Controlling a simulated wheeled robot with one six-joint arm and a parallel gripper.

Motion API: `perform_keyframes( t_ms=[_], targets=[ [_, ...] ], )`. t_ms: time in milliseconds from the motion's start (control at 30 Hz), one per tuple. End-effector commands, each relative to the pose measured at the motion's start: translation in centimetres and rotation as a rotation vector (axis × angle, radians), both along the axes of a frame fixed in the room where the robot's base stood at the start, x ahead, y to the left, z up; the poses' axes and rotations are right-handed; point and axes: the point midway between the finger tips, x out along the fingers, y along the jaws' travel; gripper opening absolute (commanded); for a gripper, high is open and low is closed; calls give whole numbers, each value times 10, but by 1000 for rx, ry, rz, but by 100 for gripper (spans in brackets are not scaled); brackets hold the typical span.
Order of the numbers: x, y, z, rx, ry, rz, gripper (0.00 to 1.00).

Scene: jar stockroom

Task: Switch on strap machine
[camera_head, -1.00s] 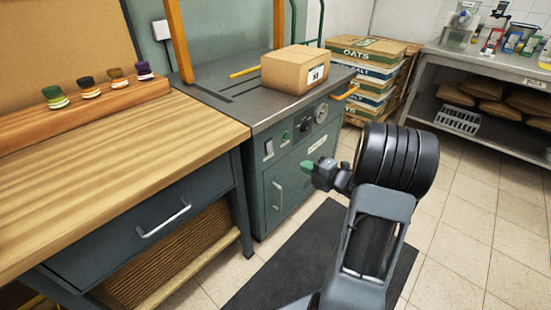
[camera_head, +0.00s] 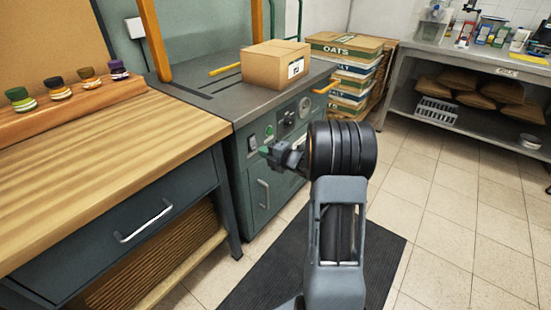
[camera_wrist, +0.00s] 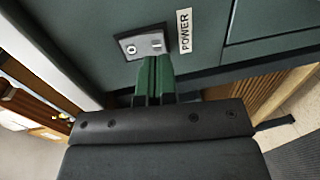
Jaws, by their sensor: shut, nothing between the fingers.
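The strap machine (camera_head: 262,172) is a dark green cabinet with a grey metal top and orange uprights. Its front panel has a power switch (camera_head: 252,141), a green button (camera_head: 269,130), a dark knob and a round gauge. In the wrist view, the switch (camera_wrist: 143,42) is a silver plate with a round mark at left and a bar mark at right, beside a POWER label (camera_wrist: 184,31). My gripper (camera_head: 265,150) is shut and empty, with green fingertips (camera_wrist: 153,60) just in front of the plate's lower edge. I cannot tell whether they touch it.
A cardboard box (camera_head: 270,68) sits on the machine's top. A wooden bench (camera_head: 110,150) with several small jars adjoins at left. Stacked cartons (camera_head: 345,45) and a steel shelf table (camera_head: 460,62) stand behind at right. A dark mat (camera_head: 275,270) lies on the tiled floor.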

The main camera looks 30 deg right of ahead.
Motion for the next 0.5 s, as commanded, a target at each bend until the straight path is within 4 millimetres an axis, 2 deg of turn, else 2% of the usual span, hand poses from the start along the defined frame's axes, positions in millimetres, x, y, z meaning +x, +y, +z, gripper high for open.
perform_keyframes(
  t_ms=[200,500],
  targets=[
    [18,9,-4,-1,0,1,0],
    [24,11,-4,0,0,0,0]
  ],
)
